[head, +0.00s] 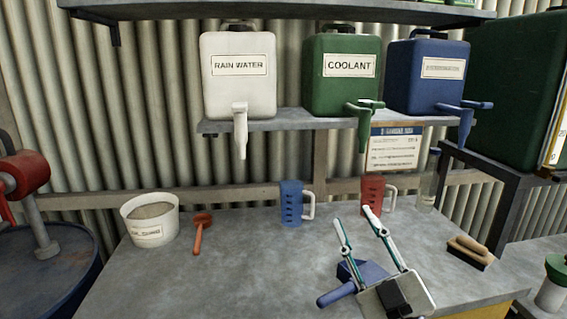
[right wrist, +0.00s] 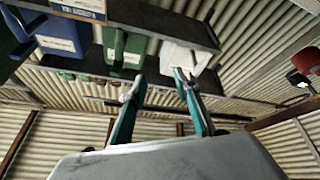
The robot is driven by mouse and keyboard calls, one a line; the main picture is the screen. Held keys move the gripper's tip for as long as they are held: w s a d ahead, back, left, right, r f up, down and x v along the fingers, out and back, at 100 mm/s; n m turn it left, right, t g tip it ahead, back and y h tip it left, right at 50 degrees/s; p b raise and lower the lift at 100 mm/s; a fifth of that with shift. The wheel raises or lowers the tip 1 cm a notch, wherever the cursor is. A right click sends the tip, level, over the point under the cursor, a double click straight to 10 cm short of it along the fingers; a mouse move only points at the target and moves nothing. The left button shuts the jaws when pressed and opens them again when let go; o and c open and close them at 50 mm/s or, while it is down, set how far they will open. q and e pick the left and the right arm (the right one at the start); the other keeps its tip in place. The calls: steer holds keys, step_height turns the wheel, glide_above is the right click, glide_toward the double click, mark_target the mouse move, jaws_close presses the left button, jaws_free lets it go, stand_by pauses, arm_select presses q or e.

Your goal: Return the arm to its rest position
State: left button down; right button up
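My right gripper (head: 353,216) is raised over the front right part of the grey workbench (head: 240,270) in the head view. Its two fingers are apart with nothing between them. In the right wrist view the fingers (right wrist: 155,85) also stand apart and empty, pointing up towards the shelves. A blue dustpan (head: 338,294) lies on the bench, partly hidden behind the gripper. My left gripper is not in view.
A blue jug (head: 291,204) and a red jug (head: 372,194) stand at the bench's back. A white bucket (head: 150,222) and red scoop (head: 201,228) are left, a brush (head: 470,251) right. Rain water (head: 238,90), coolant (head: 341,90) and blue (head: 428,90) containers sit above.

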steer(key=s+d+f+m+g+h, duration=0.2)
steer(key=d+f+g+h, duration=0.15)
steer(key=d+f, duration=0.5)
steer(key=s+d+f+m+g+h, duration=0.1)
steer(key=d+f+g+h, duration=0.3)
steer(key=f, duration=0.7)
steer(key=s+d+f+n+g+h, duration=0.1)
steer(key=s+d+f+g+h, duration=0.1)
steer(key=s+d+f+g, duration=0.45)
steer(key=s+d+f+g+h, duration=0.1)
steer(key=s+d+f, duration=0.3)
steer(key=s+f, duration=0.6)
steer(key=w+a+f+m+t+y, duration=0.1)
steer(key=a+f+y, duration=0.6)
steer(key=a+f, duration=0.7)
steer(key=a+m+t, duration=0.1)
steer(key=a+t, duration=0.1)
steer(key=shift+w+m+t, duration=0.15)
steer(key=shift+m+t, duration=0.25)
steer(key=shift+a, duration=0.1)
